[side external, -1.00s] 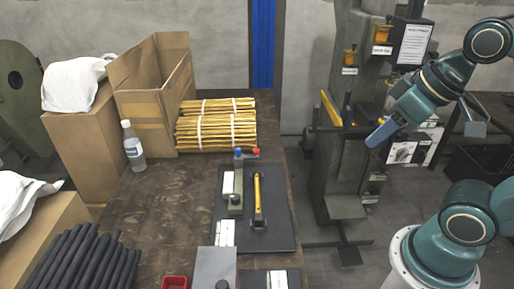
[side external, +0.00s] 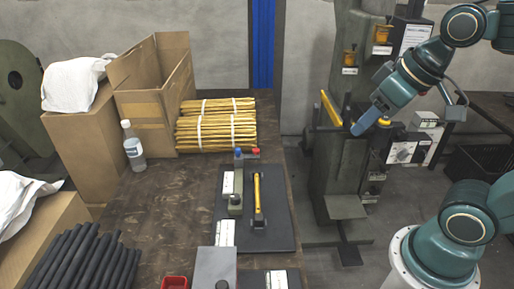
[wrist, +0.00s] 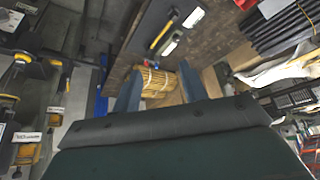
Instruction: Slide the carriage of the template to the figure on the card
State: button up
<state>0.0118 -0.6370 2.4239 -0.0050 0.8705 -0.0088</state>
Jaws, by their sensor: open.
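A dark board (side external: 280,226) lies on the bench with a long yellow bar (side external: 257,195) along it. I cannot tell which part is the carriage. My gripper (side external: 358,128) is open and empty, high and right of the board. In the wrist view its blue fingers (wrist: 161,70) are spread, and the yellow bar (wrist: 162,34) shows beyond them.
A bundle of yellow sticks (side external: 216,128), an open carton (side external: 145,105) and a bottle (side external: 133,146) stand at the bench's back. A red tray (side external: 175,283) and black rods (side external: 85,262) are in front. A green press (side external: 333,180) stands right of the bench.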

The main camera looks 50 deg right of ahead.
jog(key=w+d, duration=0.1)
jog(key=w, duration=1.1)
jog(key=g, duration=0.1)
send_over(238, 149)
jog(key=s, duration=0.6)
notch_tip(238, 149, down, 20)
jog(key=shift+r, duration=0.2)
jog(key=shift+w+f, duration=0.1)
jog(key=shift+w, duration=0.05)
jog(key=shift+x, duration=6.75)
grip_shut()
